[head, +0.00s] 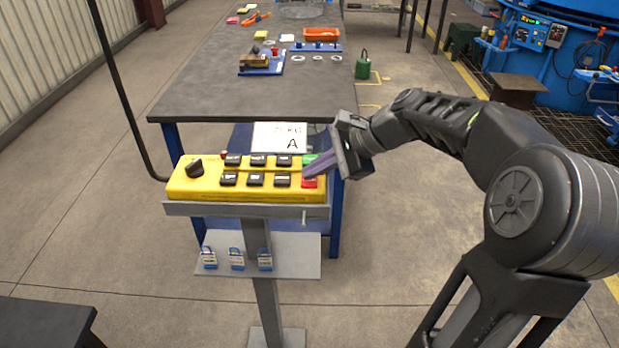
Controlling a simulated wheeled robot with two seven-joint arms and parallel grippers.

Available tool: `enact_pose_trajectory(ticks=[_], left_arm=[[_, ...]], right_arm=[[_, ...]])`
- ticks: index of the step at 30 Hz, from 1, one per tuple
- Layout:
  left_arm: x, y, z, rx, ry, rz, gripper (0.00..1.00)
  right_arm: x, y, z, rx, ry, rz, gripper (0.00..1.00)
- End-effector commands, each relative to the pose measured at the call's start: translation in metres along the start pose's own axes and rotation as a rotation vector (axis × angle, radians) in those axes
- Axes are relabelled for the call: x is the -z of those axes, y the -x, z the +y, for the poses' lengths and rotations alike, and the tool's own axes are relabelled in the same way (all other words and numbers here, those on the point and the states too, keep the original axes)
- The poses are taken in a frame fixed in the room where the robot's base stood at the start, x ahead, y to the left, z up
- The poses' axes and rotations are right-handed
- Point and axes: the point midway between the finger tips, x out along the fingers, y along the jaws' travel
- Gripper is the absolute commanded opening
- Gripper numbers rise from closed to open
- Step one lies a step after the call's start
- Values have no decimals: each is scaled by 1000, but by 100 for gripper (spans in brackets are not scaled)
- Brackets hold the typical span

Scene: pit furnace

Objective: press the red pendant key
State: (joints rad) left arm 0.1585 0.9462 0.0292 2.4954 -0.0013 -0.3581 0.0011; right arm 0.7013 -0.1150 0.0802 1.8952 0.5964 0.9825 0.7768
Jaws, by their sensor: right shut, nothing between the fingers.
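The yellow pendant (206,190) lies on a grey stand, with a black knob at its left end and two rows of black keys. The red pendant key (310,183) is at the right end of the lower row, below a green key (310,158). My right gripper (308,176) is shut and empty. Its fingertips are over the upper edge of the red key and hide part of it. I cannot tell whether they touch it. My left gripper is not in view.
A shelf (300,262) with several small padlocks sits under the pendant. A card marked A (279,137) stands behind it. A dark workbench (200,85) with parts and trays is beyond. Blue furnace equipment (560,40) is at the far right.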

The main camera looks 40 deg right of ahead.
Motion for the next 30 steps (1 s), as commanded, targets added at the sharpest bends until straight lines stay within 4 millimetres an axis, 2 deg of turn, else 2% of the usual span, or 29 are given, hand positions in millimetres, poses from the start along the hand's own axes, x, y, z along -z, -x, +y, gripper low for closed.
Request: enact_pose_trajectory(ticks=[13,25,30], left_arm=[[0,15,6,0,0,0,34],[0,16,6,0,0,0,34],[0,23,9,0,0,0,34]], right_arm=[[-8,11,-8,-1,0,0,0],[-9,12,-9,-1,0,0,0],[-13,18,-13,0,0,0,0]])
